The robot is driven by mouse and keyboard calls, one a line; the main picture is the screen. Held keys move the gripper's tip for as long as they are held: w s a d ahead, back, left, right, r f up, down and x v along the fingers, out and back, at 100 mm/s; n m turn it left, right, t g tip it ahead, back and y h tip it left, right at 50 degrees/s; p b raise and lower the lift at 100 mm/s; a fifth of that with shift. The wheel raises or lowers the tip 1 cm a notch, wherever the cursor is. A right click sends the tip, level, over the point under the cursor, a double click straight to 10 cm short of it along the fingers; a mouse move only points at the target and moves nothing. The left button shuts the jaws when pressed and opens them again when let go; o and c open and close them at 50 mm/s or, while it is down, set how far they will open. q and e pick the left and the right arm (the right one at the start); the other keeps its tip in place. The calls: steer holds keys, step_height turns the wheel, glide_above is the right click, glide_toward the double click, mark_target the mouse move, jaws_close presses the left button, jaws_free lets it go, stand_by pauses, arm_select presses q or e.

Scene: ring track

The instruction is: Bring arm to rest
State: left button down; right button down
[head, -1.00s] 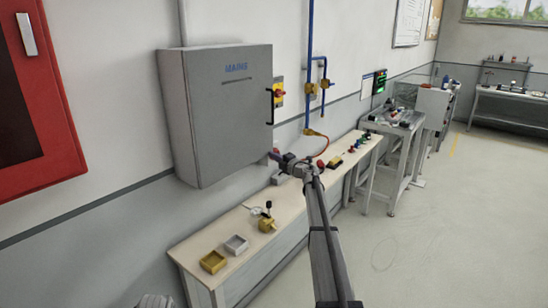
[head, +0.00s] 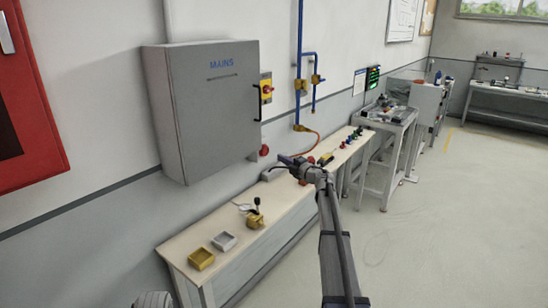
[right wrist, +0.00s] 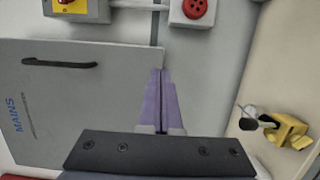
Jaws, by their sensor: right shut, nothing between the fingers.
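My right arm reaches up from the bottom of the head view, and its gripper (head: 284,159) is just right of the lower corner of the grey MAINS cabinet (head: 205,115), over the bench. In the right wrist view the purple fingers (right wrist: 160,100) are together, with nothing between them. The cabinet door (right wrist: 80,110) shows behind them at left, shut. My left gripper does not show clearly.
A long wooden bench (head: 225,215) runs along the wall, with a yellow tray (head: 201,259), a grey tray (head: 223,241) and a yellow fixture (head: 255,221). Open floor (head: 430,240) lies to the right.

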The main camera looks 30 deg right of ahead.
steer(key=v, duration=0.3)
steer(key=shift+d, duration=0.3)
steer(key=s+a+r+m+h, duration=0.1)
steer(key=a+m+h, duration=0.7)
steer(key=a+m, duration=0.25)
steer(key=s+a+f+m+g+h, duration=0.2)
steer(key=s+a+f+m+g, duration=0.4)
steer(key=s+a+f, duration=0.6)
steer(key=s+a+f+g+y, duration=0.1)
steer(key=s+a+f+g, duration=0.2)
steer(key=s+a, duration=0.4)
steer(key=s+a+f+g+y, duration=0.2)
steer(key=s+a+f+g, duration=0.2)
steer(key=s+a, duration=0.4)
steer(key=s+a+f+g+y, duration=0.1)
steer(key=s+a+f+g, duration=0.3)
steer(key=s, duration=1.3)
steer(key=a, duration=0.3)
steer(key=shift+a+g+y, duration=0.3)
steer(key=shift+g+y, duration=0.1)
steer(key=shift+m, duration=0.25)
